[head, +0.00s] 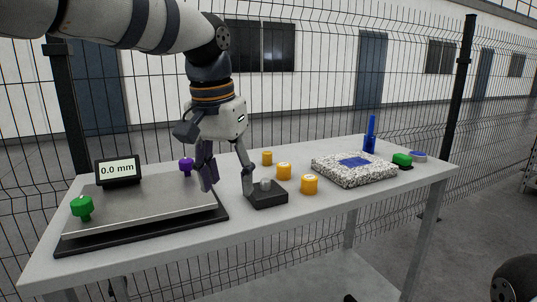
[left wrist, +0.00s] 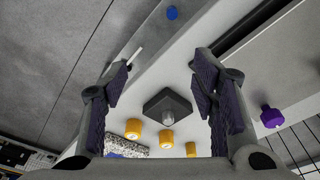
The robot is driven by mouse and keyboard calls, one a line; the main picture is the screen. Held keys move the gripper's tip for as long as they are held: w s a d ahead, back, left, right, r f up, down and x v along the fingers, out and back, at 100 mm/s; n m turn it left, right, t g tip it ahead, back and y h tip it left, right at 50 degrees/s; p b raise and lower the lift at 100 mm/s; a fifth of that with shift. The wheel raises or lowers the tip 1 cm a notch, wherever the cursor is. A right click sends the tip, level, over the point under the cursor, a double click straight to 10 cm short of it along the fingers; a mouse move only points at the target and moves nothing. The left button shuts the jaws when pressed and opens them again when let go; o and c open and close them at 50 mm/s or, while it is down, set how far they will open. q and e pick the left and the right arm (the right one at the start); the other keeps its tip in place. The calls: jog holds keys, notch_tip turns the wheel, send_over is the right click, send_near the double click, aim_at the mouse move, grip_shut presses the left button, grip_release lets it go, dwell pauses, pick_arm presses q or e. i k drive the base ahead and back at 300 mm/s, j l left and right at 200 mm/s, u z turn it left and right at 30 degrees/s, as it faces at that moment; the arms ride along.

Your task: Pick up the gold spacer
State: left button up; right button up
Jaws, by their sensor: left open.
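Three gold-yellow cylindrical spacers stand upright on the table: a rear one (head: 266,158), a middle one (head: 284,171) and a front one (head: 309,184). They also show low in the left wrist view (left wrist: 166,138); I cannot tell which one is meant. My left gripper (head: 228,187) is open and empty, fingers pointing down, left of the spacers. In the left wrist view my left gripper (left wrist: 162,82) spans a dark block (left wrist: 157,100) with a small silver piece (head: 265,184) on top. The spacers lie outside the fingers. My right gripper is not in view.
A grey plate (head: 150,208) with a green knob (head: 82,206), a purple knob (head: 186,165) and a display (head: 119,170) reading 0.0 mm is at left. A speckled slab (head: 345,174), blue bottle (head: 370,140) and green item (head: 402,159) stand at right. The table's front middle is clear.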

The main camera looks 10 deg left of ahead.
aim_at(267, 156)
jog(key=i, duration=1.4)
